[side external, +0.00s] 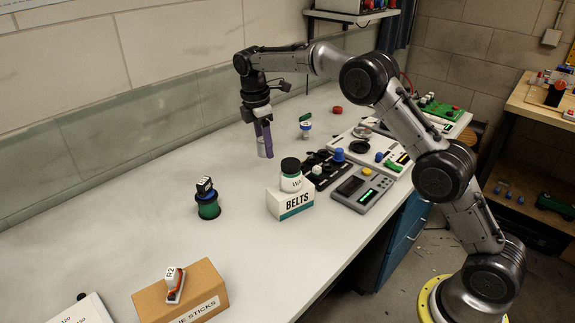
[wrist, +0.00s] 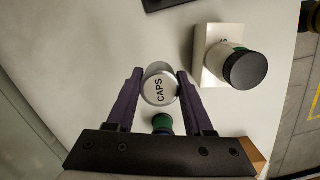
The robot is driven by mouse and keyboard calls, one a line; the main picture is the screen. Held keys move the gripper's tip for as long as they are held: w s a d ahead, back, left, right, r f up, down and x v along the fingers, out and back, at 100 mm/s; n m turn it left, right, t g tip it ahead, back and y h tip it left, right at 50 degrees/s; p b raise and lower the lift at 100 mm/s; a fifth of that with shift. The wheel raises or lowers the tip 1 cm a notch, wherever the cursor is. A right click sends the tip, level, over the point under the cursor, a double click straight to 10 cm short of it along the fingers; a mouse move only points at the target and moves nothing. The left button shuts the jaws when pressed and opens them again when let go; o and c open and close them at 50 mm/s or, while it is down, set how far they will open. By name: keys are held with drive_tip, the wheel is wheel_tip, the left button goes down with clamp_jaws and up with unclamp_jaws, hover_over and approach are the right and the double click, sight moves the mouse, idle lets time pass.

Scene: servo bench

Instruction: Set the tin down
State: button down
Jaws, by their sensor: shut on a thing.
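The tin is a small silver cylinder marked CAPS (wrist: 160,88) on its lid. In the wrist view it sits between the two purple fingers of my gripper (wrist: 159,85), which are shut on it. In the side view my gripper (side external: 265,140) points down over the far part of the bench, and part of the tin (side external: 261,150) shows low by the fingers. The tin looks upright and low over the grey-white bench top (side external: 130,190). I cannot tell whether its base touches the bench.
A BELTS box (side external: 290,203) with a white, black-lidded jar (side external: 291,176) on it stands right of my gripper. A green spool (side external: 208,208) with a small block on top stands nearer the camera. Control panels (side external: 365,188) lie to the right. Bench around the spool is clear.

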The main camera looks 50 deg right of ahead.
sight(268, 185)
drive_tip(key=shift+w+d+f+n, duration=0.3)
drive_tip(key=shift+d+f+n, duration=0.05)
drive_tip(key=shift+n, duration=0.45)
drive_tip(key=shift+f, duration=0.35)
wheel_tip(268, 185, down, 10)
drive_tip(key=shift+r, duration=0.1)
drive_tip(key=shift+c, duration=1.4)
unclamp_jaws()
